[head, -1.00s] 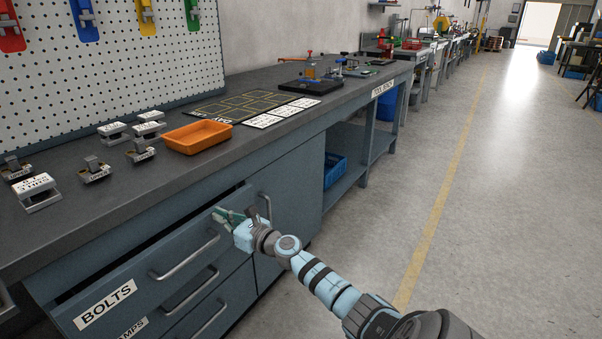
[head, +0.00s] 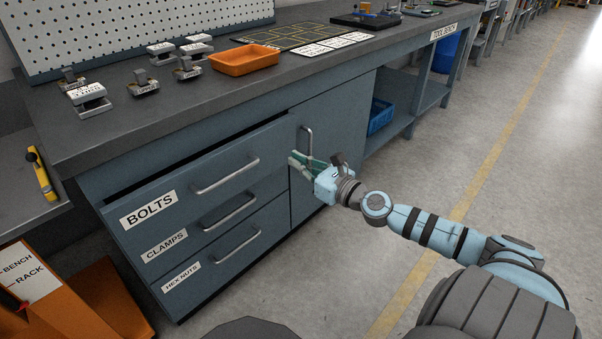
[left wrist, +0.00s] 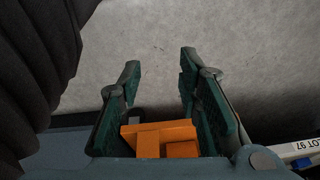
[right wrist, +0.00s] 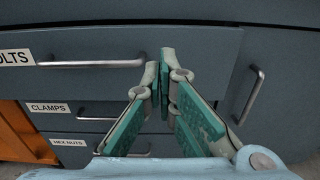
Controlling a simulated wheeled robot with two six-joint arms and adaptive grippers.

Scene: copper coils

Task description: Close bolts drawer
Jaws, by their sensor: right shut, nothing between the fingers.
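The bolts drawer (head: 215,175) is the top drawer of the blue-grey bench, with a white BOLTS label and a bar handle (head: 227,177). A dark gap above its front shows that it stands a little open. My right gripper (head: 293,160) is shut and empty by the right end of the drawer front; I cannot tell if it touches. In the right wrist view its fingertips (right wrist: 160,62) show just right of the handle (right wrist: 90,64). My left gripper (left wrist: 160,65) shows only in the left wrist view, fingers apart, with an orange object (left wrist: 160,137) showing between them, apparently not gripped.
The clamps drawer (head: 200,225) and hex nuts drawer (head: 215,265) below look shut. A cabinet door with a handle (head: 304,142) is right of the drawers. An orange bench rack (head: 95,300) stands at lower left. The floor to the right (head: 420,190) is clear.

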